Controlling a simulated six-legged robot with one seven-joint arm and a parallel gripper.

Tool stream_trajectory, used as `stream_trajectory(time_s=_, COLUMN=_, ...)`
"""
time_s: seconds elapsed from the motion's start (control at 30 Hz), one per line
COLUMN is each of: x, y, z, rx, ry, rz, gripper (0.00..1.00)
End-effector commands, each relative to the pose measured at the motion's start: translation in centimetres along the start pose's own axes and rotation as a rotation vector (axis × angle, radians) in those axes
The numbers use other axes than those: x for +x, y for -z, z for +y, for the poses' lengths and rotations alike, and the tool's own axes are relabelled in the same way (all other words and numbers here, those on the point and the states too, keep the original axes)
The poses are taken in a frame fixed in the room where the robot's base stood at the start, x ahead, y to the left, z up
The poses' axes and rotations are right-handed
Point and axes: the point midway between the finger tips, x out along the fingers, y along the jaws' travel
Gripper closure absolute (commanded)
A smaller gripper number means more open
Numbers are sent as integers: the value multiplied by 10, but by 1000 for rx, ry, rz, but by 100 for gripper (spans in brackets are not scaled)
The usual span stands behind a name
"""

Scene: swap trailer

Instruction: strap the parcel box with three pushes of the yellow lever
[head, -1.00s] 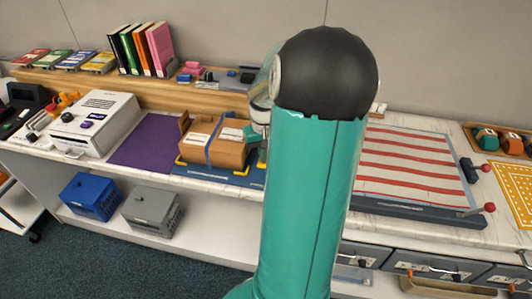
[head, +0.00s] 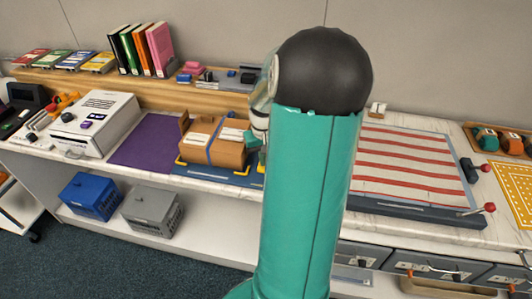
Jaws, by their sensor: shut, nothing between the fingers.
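The brown parcel box (head: 228,154) sits on a blue mat (head: 215,176) with yellow corner marks. A blue strap (head: 209,150) runs over its top, and pale labels lie on either side of the strap. My gripper (head: 253,141) is at the right end of the box, partly hidden behind my teal arm. Its small visible part looks shut and empty. I cannot tell whether it touches the box. I cannot make out the yellow lever; my arm covers the area just right of the box.
A purple mat (head: 146,142) and a white machine (head: 95,124) lie left of the box. A wooden shelf (head: 150,95) runs behind. A red-striped panel (head: 410,165) is to the right. Blue (head: 91,196) and grey (head: 153,211) crates stand below.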

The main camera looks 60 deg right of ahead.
Motion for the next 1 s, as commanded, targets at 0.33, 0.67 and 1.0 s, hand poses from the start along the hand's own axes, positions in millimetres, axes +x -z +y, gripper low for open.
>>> stream_trajectory(time_s=0.33, x=-23, y=0, z=-1, rx=0, ry=0, rz=2, gripper=100)
stream_trajectory(time_s=0.67, x=-44, y=0, z=0, rx=1, ry=-1, rz=1, gripper=100)
stream_trajectory(time_s=1.0, x=-65, y=0, z=0, rx=-1, ry=-1, rz=1, gripper=100)
